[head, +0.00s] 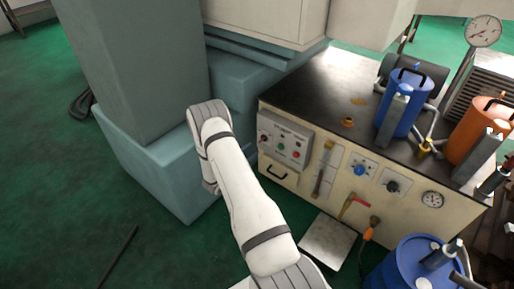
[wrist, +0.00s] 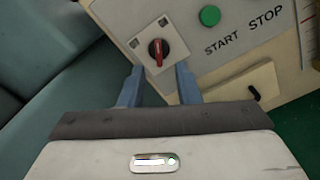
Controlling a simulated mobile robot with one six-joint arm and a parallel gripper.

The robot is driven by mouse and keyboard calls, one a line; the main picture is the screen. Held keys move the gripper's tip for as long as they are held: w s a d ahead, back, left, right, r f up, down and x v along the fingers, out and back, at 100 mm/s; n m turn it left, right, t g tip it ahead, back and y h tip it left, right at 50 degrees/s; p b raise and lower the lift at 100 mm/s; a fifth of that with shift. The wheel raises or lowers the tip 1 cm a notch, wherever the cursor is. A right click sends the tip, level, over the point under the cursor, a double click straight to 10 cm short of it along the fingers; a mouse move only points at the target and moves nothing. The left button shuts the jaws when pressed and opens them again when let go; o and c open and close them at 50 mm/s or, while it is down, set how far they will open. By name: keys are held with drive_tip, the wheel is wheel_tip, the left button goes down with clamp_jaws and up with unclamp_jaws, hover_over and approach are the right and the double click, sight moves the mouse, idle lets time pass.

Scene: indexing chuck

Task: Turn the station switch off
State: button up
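The station switch (wrist: 158,52) is a dark rotary knob with a red handle on a square pale plate. Its handle stands close to upright in the wrist view. In the head view it shows small at the left end of the control panel (head: 285,139). My gripper (wrist: 160,70) is open, with one blue-grey finger on each side of the lower part of the switch plate. Nothing is held between the fingers, and I cannot tell whether they touch the plate. In the head view the gripper is hidden behind my own arm.
A green START button (wrist: 209,16) sits right of the switch, with STOP lettering beyond. A drawer handle (wrist: 254,92) is below. A teal machine base (head: 150,165) stands left of the cream cabinet (head: 330,195). Blue (head: 403,105) and orange (head: 478,130) canisters stand on top.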

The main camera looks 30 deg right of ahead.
sight(261, 141)
drive_tip(key=b+x, duration=0.1)
drive_tip(key=x, duration=0.4)
drive_tip(key=shift+w+d, duration=0.1)
drive_tip(key=shift+d, duration=0.25)
drive_tip(key=shift+c, duration=0.4)
